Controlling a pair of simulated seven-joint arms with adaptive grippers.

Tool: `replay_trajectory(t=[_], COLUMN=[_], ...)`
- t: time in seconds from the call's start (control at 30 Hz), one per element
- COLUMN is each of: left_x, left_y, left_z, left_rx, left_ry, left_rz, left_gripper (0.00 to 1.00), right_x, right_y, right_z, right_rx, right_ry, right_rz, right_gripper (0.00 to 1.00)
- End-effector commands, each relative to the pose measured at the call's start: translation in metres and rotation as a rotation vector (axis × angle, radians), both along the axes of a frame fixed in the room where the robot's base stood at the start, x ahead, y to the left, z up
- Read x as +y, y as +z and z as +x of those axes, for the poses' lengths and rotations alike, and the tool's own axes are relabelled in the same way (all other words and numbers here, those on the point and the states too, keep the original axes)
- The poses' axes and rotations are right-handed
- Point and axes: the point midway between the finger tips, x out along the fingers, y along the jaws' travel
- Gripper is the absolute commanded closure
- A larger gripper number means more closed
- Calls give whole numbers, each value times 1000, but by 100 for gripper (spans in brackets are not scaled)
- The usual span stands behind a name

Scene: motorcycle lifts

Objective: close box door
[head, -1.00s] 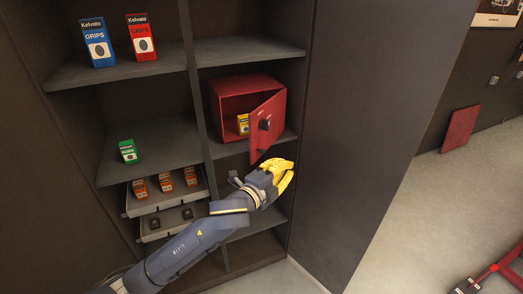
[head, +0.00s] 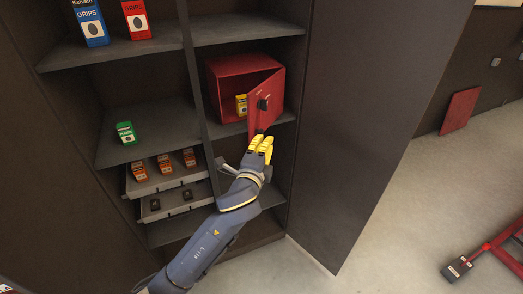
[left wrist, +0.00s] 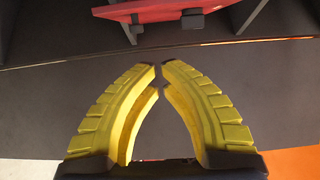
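A red metal box (head: 224,78) stands on a shelf of the dark cabinet, its front facing out. Its red door (head: 261,104) is hinged on the right and stands wide open, with a black knob on it. The door also shows along the top of the left wrist view (left wrist: 150,10). My left gripper (head: 261,140), with yellow fingers, is just below the door's lower free corner; I cannot tell whether it touches. In the left wrist view the fingertips (left wrist: 159,68) nearly meet, with nothing between them. My right gripper is out of view.
A small yellow carton (head: 241,104) sits inside the box. A tall dark panel (head: 345,120) stands right of the box.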

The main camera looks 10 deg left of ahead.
Motion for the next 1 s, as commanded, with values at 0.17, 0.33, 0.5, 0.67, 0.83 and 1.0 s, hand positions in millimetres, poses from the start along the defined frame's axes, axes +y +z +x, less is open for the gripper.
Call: replay_trajectory(t=[0.17, 0.33, 0.5, 0.67, 0.83, 1.0], left_x=[-3, 7, 22, 30, 33, 33], left_y=[0, 0, -1, 0, 0, 0], left_z=[32, 49, 54, 57, 58, 58], left_rx=[0, 0, 1, 1, 1, 0], left_ry=[0, 0, -2, -1, -1, -1], left_rz=[1, 2, 0, -1, -1, -1], left_gripper=[100, 100, 100, 100, 100, 100], right_x=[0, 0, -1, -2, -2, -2], right_y=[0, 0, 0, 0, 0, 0], right_z=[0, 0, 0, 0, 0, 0], right_rx=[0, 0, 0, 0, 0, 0], right_ry=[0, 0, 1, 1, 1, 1], right_rz=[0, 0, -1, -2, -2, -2], right_gripper=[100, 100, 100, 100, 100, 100])
